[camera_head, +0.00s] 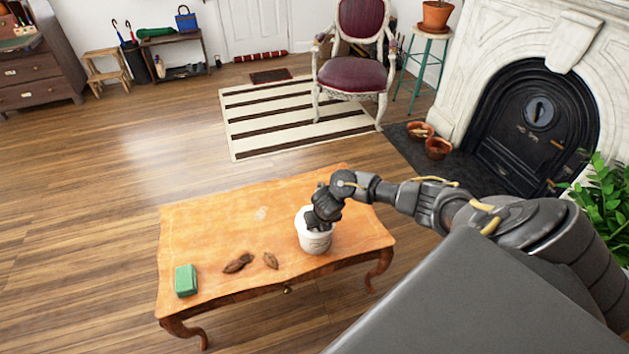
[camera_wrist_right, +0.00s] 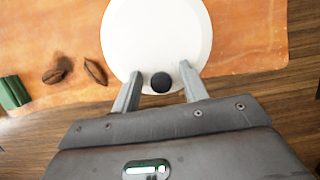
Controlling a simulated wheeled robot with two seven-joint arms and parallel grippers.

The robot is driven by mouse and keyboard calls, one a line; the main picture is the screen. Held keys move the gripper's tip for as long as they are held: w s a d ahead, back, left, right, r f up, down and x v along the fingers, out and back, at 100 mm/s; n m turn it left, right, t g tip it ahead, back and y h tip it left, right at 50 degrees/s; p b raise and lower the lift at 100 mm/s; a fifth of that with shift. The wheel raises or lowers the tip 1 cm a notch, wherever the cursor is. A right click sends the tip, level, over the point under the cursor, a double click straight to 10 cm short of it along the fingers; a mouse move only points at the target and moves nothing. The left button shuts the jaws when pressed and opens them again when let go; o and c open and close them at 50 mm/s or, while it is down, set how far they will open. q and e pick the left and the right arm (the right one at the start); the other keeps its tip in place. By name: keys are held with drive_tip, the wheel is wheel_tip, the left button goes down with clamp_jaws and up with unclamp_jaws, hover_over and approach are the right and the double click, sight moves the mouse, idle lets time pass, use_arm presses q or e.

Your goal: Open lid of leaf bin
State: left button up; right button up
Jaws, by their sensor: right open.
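The leaf bin (camera_head: 315,241) is a small white pot standing upright on the wooden table. Its round white lid (camera_wrist_right: 160,38) with a black knob (camera_wrist_right: 160,83) fills the top of the right wrist view, and the lid looks seated on the bin. My right gripper (camera_wrist_right: 157,85) is open, with one finger on each side of the knob; I cannot tell whether the fingers touch it. In the head view my right gripper (camera_head: 314,222) is over the bin and hides much of its top. My left gripper does not show.
Brown dried leaves (camera_head: 238,263) and a green block (camera_head: 186,280) lie on the orange-brown wooden table (camera_head: 205,225), left of the bin. The table's left back part is clear. A red chair (camera_head: 352,75) and a fireplace (camera_head: 535,110) stand beyond it.

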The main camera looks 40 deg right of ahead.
drive_tip(key=shift+s+a+f, duration=0.15)
drive_tip(key=shift+s+f, duration=0.35)
drive_tip(key=shift+f, duration=0.1)
drive_tip(key=shift+c, duration=0.8)
drive_tip(key=shift+w+r+p, duration=0.1)
drive_tip(key=shift+r+p, duration=0.2)
drive_tip(key=shift+p, duration=0.1)
drive_tip(key=shift+w+r+g+p, duration=0.3)
drive_tip(key=shift+g+p, duration=0.2)
drive_tip(key=shift+p, duration=0.1)
drive_tip(key=shift+c, duration=0.3)
drive_tip(key=shift+w+r, duration=0.15)
drive_tip(key=c, duration=0.4)
drive_tip(key=shift+w+d+r, duration=0.1)
drive_tip(key=shift+d, duration=0.1)
